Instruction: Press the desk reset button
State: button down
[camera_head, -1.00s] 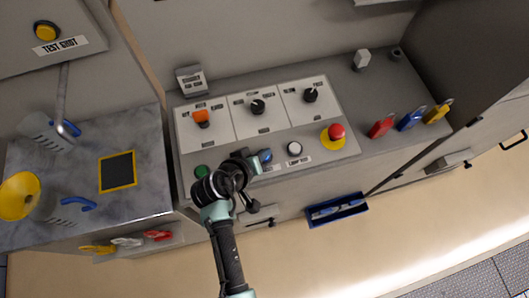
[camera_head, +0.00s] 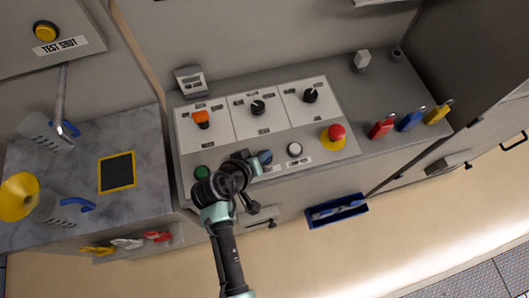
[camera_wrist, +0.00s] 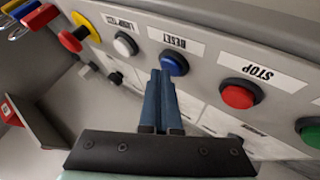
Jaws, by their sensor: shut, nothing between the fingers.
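The blue reset button (camera_wrist: 176,64) sits on the sloped desk panel under a label reading RESET in the wrist view. In the head view, the blue spot (camera_head: 265,156) just right of my gripper appears to be this button. My gripper (camera_wrist: 161,74) is shut, its two blue fingers side by side with nothing between them. In the wrist view the fingertips overlap the button's lower-left edge. I cannot tell whether they touch it. The head view shows my gripper (camera_head: 252,162) low over the panel's front row, partly hiding that row.
A red STOP button (camera_wrist: 238,94) and green button (camera_wrist: 311,132) flank reset on one side, a white lamp-test button (camera_wrist: 125,45) and red mushroom button (camera_head: 336,133) on the other. Knobs (camera_head: 257,107) stand behind. A blue tray (camera_head: 337,209) is below the desk front.

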jog(key=shift+r+p, duration=0.5)
jog(key=shift+r, duration=0.25)
notch_tip(320, 180, up, 5)
jog(key=p, duration=0.4)
jog(key=shift+r+p, duration=0.1)
jog(key=shift+p, duration=0.25)
dwell(0.3)
